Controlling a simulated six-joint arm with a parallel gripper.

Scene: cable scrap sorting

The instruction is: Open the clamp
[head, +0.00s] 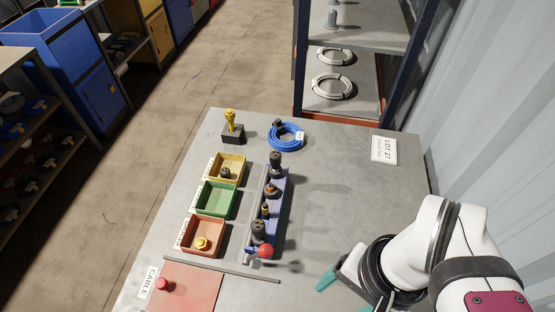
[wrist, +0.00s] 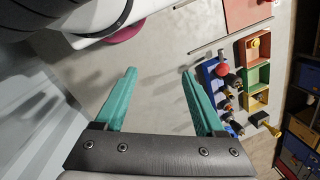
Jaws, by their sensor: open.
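A blue fixture (head: 279,208) holds a row of several dark connector pieces, some with orange or yellow parts, on the middle of the table. A lever with a red ball knob (head: 265,251) is at its near end; this looks like the clamp's handle. The knob (wrist: 222,69) and the fixture also show right of centre in the wrist view. Whether the clamp is open or shut is unclear. My gripper (head: 345,294), with teal fingers, is to the right of and nearer than the fixture, apart from it. In the wrist view the gripper (wrist: 159,75) is open and empty.
Yellow (head: 227,168), green (head: 215,199) and red-orange (head: 203,235) bins stand left of the fixture. A grey rod (head: 222,268) and a red mat (head: 190,285) lie nearer. A blue cable coil (head: 286,136) lies behind. The table's right side is mostly clear.

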